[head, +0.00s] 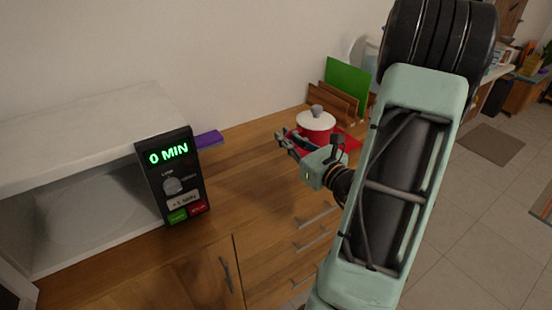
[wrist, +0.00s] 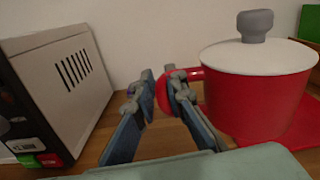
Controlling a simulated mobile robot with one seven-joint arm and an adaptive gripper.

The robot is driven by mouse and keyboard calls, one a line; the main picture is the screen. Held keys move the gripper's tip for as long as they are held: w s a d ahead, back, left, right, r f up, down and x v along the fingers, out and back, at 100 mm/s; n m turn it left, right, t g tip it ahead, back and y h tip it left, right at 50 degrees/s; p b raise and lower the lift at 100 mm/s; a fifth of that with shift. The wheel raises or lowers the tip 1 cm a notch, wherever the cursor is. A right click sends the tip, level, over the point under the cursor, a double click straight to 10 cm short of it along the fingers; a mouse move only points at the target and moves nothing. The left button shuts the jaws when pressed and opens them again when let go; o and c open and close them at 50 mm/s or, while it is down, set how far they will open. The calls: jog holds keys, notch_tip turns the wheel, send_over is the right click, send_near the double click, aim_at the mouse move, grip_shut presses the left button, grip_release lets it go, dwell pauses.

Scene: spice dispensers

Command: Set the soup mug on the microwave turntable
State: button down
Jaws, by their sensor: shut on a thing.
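The soup mug (head: 316,122) is red with a white lid and grey knob. It also shows large at right in the wrist view (wrist: 255,105), upright. My gripper (head: 290,146) is at its near left side. In the wrist view my gripper (wrist: 163,82) is shut on the mug's red handle, with a finger on each side. The white microwave (head: 100,122) stands at left in the head view with its front open. A pale, faint disc-like shape inside is likely the turntable (head: 95,205). I cannot tell whether the mug is clear of the surface.
The microwave's control panel (head: 172,176) reads 0 MIN. A red mat (wrist: 300,135) lies under or beside the mug. Wooden boards and a green board (head: 348,84) stand behind it. A purple item (head: 209,139) lies beside the microwave. The wooden counter (head: 245,165) between is clear.

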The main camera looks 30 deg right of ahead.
jog(key=shift+w+a, duration=0.1)
jog(key=shift+w, duration=0.15)
jog(key=w+a+f, duration=0.1)
jog(key=w+f, duration=0.2)
jog(key=w, duration=0.1)
jog(key=w+a+f+b, duration=0.1)
jog(key=w+f, duration=0.2)
jog(key=w, duration=0.1)
jog(key=w+a+f, duration=0.2)
jog(key=w+f, duration=0.1)
jog(key=w, duration=0.1)
jog(key=shift+w+a, duration=0.1)
jog(key=shift+w, duration=0.05)
jog(key=f, duration=0.3)
jog(key=shift+w+a+f+b, duration=0.1)
jog(key=shift+w+a+b, duration=0.05)
jog(key=shift+w+b, duration=0.25)
jog(key=shift+f, duration=0.3)
jog(key=shift+s, duration=0.1)
